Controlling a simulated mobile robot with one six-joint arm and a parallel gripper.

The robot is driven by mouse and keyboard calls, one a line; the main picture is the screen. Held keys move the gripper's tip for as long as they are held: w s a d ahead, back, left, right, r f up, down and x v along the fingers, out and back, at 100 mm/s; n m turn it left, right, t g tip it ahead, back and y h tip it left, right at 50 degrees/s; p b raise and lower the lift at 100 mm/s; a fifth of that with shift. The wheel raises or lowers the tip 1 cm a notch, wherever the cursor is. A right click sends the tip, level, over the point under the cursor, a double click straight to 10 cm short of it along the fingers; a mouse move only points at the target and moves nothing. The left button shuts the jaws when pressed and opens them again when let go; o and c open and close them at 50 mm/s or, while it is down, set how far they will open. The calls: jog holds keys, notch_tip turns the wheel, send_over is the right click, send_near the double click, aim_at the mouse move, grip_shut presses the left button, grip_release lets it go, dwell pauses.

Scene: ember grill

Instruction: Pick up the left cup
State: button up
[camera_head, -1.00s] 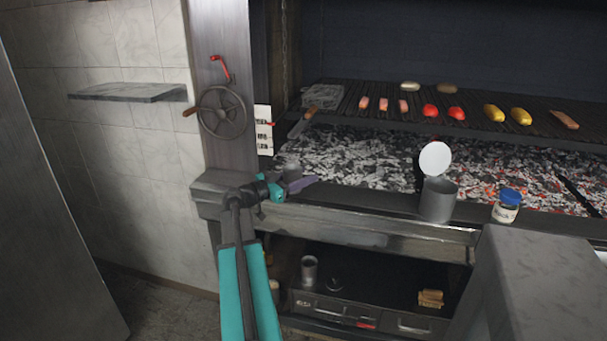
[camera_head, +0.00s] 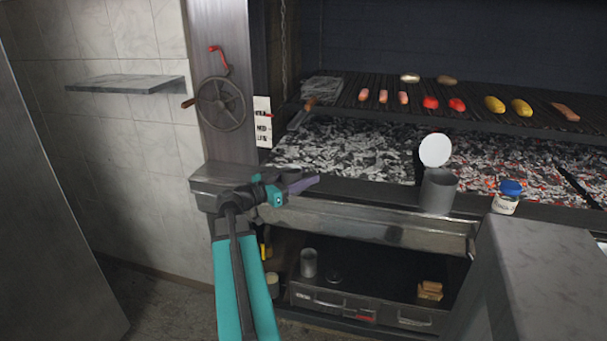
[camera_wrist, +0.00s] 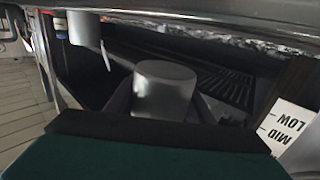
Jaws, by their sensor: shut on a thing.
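My gripper (camera_head: 300,185) is in front of the left end of the metal ledge, its fingers pointing right. In the wrist view a plain grey cup (camera_wrist: 163,90) sits between the dark fingers, and the gripper is shut on it. In the head view this cup cannot be made out at the fingers. Another grey metal cup (camera_head: 438,192) stands on the ledge to the right, with a white disc (camera_head: 435,151) behind its top. A smaller metal cup (camera_head: 308,263) stands in the open lower compartment.
A jar with a blue lid (camera_head: 507,197) stands right of the ledge cup. Glowing coals lie behind the ledge (camera_head: 370,221), under a grill rack with food (camera_head: 385,97). A crank wheel (camera_head: 221,105) is at the left post. A grey counter (camera_head: 530,270) fills the lower right.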

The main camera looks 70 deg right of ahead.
jog(key=shift+s+a+r, duration=0.1)
jog(key=shift+s+a, duration=0.2)
jog(key=shift+a, duration=0.45)
jog(key=shift+a, duration=0.1)
dwell(0.5)
jog(key=shift+w+a, duration=0.2)
jog(key=shift+w, duration=0.45)
jog(key=w+a+f+n+t+h, duration=0.1)
jog(key=w+a+f+n+t, duration=0.2)
jog(key=w+a, duration=0.7)
jog(key=w+a+f+n+t+h, duration=0.15)
jog(key=w+a+t, duration=0.25)
jog(key=w+a, duration=0.55)
jog(key=w+a+f+n+t+h, duration=0.1)
jog(key=w+a+f+n+t, duration=0.45)
jog(key=w, duration=0.85)
jog(key=w+a+f+n+t+y, duration=0.1)
jog(key=w+a+t, duration=0.2)
jog(key=a, duration=1)
jog(key=w+a+f+n+t+y, duration=0.1)
jog(key=w+a+n+t+y, duration=0.1)
jog(key=a, duration=1.1)
jog(key=w+a+f+n+t+y, duration=0.1)
jog(key=w+a+t, duration=0.3)
jog(key=a, duration=1)
jog(key=shift+w+f+n, duration=0.3)
jog(key=shift+w+n, duration=0.05)
jog(key=shift+n, duration=0.05)
